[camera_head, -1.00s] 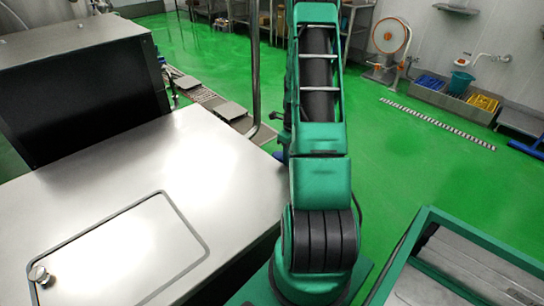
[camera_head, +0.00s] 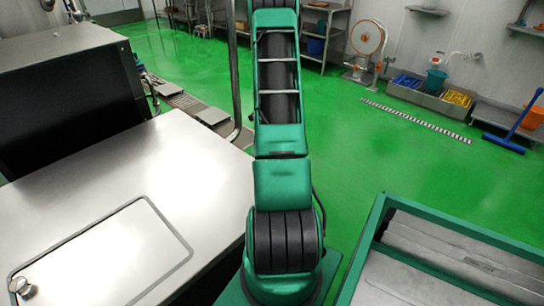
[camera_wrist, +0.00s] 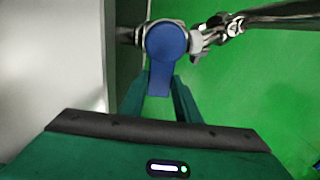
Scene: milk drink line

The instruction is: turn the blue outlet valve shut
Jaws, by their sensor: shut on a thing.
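The blue outlet valve (camera_wrist: 167,42) shows in the wrist view as a round blue hub with a flat lever pointing down the picture. It sits on a metal pipe fitting (camera_wrist: 198,40). My gripper (camera_wrist: 161,84) has its two green fingers on either side of the lever and is shut on it. In the head view my green arm reaches away from me, and the valve and gripper are hidden.
A steel-topped machine (camera_head: 205,150) with a hatch is at the left of the head view. A green-framed table (camera_head: 440,250) is at the lower right. A dark pipe (camera_head: 234,70) rises beside my arm. Open green floor lies to the right.

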